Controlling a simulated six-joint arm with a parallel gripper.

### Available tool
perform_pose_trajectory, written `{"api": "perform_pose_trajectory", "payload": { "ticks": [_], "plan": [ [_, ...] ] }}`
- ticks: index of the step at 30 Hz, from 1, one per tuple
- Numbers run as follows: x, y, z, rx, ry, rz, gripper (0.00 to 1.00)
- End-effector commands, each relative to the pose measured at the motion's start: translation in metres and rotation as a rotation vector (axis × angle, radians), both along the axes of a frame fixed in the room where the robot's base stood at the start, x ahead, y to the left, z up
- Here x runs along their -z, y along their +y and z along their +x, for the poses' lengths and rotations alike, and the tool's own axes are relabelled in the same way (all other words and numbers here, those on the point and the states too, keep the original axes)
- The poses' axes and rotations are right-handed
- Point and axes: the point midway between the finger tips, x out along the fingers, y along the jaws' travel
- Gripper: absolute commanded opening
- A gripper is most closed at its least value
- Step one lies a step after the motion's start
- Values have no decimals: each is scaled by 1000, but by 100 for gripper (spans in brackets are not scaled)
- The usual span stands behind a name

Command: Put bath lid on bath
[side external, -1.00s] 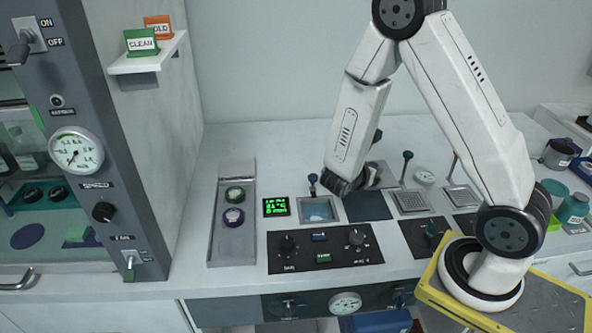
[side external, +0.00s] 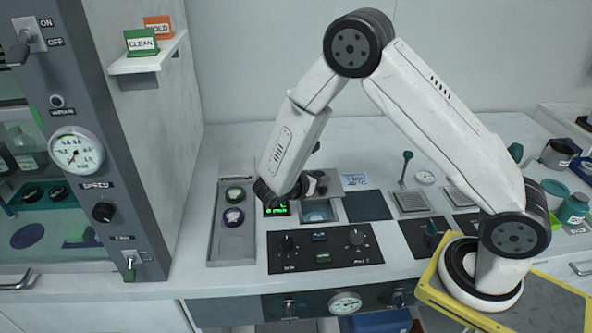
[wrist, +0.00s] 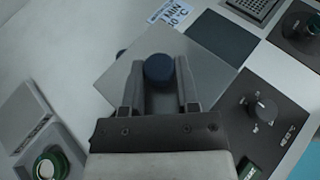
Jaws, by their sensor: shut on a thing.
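The bath lid is a flat grey square plate (wrist: 208,76) with a round dark blue knob (wrist: 158,69), seen in the wrist view. My gripper (wrist: 158,85) is shut on the knob, one finger on each side. In the side external view my gripper (side external: 314,188) is over the back of the bath. The bath (side external: 320,213) is a small square basin with blue liquid, and its front part shows. In the wrist view the lid hides the bath. I cannot tell whether the lid touches the bath rim.
A dark square pad (side external: 367,206) is right of the bath. A green display (side external: 278,209) and a metal tray (side external: 231,240) with green and purple round pieces are at left. A knob panel (side external: 325,249) lies in front. A printed label (side external: 356,182) is behind the pad.

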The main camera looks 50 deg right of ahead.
Motion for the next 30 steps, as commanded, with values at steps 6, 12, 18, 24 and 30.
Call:
{"api": "perform_pose_trajectory", "payload": {
  "ticks": [6, 12, 18, 24, 30],
  "plan": [
    [0, 2, 1, 1, 1, 1, 0],
    [4, 2, 1, 1, 1, 0, 0],
    [13, 2, 1, -1, 2, 0, 0],
    [27, 2, 1, 0, 1, 0, 0],
    [41, 2, 1, 0, 2, 1, 0]
  ]
}}
